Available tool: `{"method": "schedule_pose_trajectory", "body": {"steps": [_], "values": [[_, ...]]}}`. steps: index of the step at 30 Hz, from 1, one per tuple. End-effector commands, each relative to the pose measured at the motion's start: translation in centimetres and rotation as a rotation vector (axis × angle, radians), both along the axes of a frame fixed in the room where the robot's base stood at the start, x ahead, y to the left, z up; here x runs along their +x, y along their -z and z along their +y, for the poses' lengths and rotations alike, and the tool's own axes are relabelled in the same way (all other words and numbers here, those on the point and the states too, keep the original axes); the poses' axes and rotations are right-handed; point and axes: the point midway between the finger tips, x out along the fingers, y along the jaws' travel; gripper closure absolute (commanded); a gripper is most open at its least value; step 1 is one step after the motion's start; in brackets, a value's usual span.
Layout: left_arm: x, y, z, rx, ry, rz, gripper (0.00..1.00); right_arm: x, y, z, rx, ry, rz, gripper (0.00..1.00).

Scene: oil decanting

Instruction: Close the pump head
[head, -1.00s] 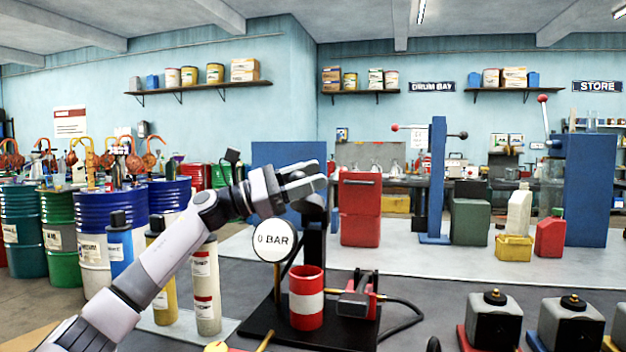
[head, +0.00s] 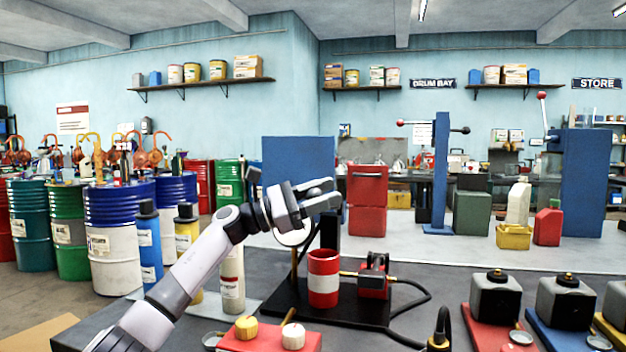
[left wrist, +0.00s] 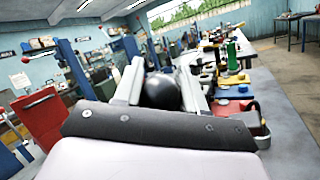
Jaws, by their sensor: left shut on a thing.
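My left gripper (head: 328,194) reaches in from the left over the pump stand and is shut on a black ball knob (left wrist: 161,92), seen between its fingers in the left wrist view. In the head view the knob is hidden by the fingers. Below the gripper stands a black upright (head: 330,236) on a black base plate (head: 352,312). A red and white cylinder (head: 323,279) stands in front of it. The round white gauge (head: 293,238) is partly covered by my gripper. Which part is the pump head I cannot tell. My right gripper is not in view.
A red block (head: 373,276) with a black hose sits right of the cylinder. Tall bottles (head: 149,247) stand behind my left arm. A red box with yellow and white caps (head: 270,338) is at the front. Dark canisters (head: 495,298) on coloured trays stand at the right.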

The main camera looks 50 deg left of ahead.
Motion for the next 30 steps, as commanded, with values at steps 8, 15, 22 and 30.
{"method": "schedule_pose_trajectory", "body": {"steps": [8,15,22,30], "values": [[0.3,2.2,-0.6,0.049,0.011,-0.079,1.0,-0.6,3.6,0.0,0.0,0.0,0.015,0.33],[0.1,3.4,-0.8,0.07,0.011,-0.109,1.0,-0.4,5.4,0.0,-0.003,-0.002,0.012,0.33],[0.1,4.1,-0.8,0.073,0.012,-0.11,1.0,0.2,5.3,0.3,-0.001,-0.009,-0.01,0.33],[0.1,4.4,-0.9,0.073,0.014,-0.109,1.0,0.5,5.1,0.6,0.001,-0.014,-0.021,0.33]]}}
